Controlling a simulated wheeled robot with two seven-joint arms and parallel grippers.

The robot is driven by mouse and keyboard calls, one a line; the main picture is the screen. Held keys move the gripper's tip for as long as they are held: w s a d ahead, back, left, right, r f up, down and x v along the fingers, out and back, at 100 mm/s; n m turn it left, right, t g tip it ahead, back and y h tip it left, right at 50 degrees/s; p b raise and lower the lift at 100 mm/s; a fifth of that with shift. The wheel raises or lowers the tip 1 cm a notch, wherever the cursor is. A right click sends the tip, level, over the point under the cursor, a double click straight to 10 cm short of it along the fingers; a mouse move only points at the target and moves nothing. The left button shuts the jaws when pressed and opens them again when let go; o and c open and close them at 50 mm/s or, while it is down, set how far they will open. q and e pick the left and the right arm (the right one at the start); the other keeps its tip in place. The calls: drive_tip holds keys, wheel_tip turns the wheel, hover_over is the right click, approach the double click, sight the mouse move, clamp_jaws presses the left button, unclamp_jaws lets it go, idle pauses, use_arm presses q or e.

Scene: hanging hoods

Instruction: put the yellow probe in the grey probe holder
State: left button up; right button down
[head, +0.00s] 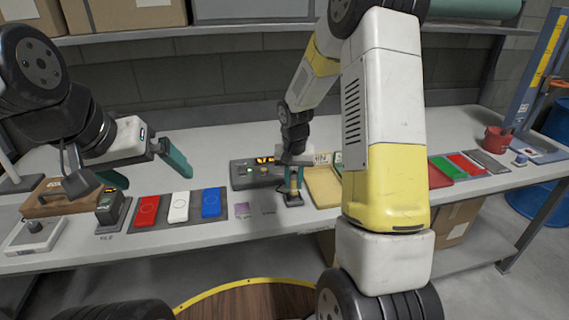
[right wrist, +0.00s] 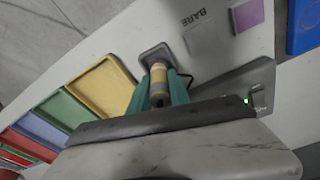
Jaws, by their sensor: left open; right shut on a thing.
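The yellow probe (right wrist: 158,76) is between the teal fingers of my right gripper (right wrist: 159,88), which is shut on it. In the head view my right gripper (head: 294,178) is low over the bench. The small dark grey probe holder (head: 293,200) stands right below the gripper and also shows at the probe's far end in the right wrist view (right wrist: 152,54). The probe's end meets or overlaps the holder in the picture; I cannot tell whether it is seated inside. My left gripper (head: 150,178) is open and empty over the left of the bench.
A grey meter box (head: 252,174) with a lit display stands just left of the holder. Red (head: 146,211), white (head: 179,207) and blue (head: 211,203) blocks lie on a dark tray further left. Coloured trays, including a yellow one (head: 323,188), lie to the right.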

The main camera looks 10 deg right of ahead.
sight(294, 174)
drive_tip(key=shift+f, duration=0.55)
drive_tip(key=shift+f, duration=0.55)
drive_tip(key=c, duration=1.1)
unclamp_jaws()
drive_tip(key=shift+c, duration=0.2)
drive_tip(key=r, duration=0.5)
drive_tip(key=s+r, duration=0.1)
drive_tip(key=r, duration=0.1)
drive_tip(key=shift+a+r, duration=0.15)
drive_tip(key=shift+r, duration=0.2)
